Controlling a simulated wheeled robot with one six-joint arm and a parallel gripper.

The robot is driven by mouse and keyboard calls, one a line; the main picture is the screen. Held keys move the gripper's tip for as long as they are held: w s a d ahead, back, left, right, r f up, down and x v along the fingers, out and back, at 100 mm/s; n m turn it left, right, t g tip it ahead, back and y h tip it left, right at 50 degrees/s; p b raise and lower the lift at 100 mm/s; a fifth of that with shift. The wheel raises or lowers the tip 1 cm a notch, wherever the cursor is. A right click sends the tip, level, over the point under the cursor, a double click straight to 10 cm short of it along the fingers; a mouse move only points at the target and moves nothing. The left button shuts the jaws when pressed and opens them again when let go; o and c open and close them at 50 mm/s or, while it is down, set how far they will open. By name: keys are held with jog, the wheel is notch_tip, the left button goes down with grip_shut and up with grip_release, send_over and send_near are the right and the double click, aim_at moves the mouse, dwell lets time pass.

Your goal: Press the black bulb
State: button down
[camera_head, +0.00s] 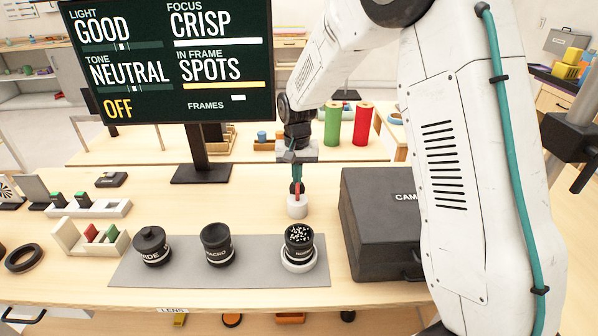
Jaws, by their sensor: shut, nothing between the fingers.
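My gripper (296,186) points down over a small white cylindrical holder (297,207) on the table, behind the rightmost lens. Its fingers look small and dark beneath the teal part of the wrist. A small red piece and a dark piece show at the fingertips, just above the holder. I cannot tell for sure whether the dark piece is the black bulb or part of my gripper, nor whether they touch. The rightmost black lens (299,243) stands in a white ring with pale specks on its top. The screen (170,60) reads "SPOTS" under "IN FRAME", and "OFF".
Two more black lenses (151,246) (217,244) stand on the grey mat (185,272). A dark case (378,240) stands close on the right. White racks with red and green pieces (90,238) are at left. Bare table lies between the screen's stand and the mat.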

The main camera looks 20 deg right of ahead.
jog(key=shift+f, duration=0.15)
notch_tip(320, 180, up, 14)
dwell(0.7)
dwell(0.5)
jog(key=s+d+r+n, duration=0.1)
jog(key=s+r, duration=0.1)
jog(key=s, duration=1.6)
jog(key=s+d+r+n+t, duration=0.1)
jog(key=s+d+r+n, duration=0.1)
jog(key=s, duration=1.7)
jog(key=shift+s+d+r+n, duration=0.2)
jog(key=shift+s+r+n, duration=0.1)
jog(key=shift+r, duration=0.35)
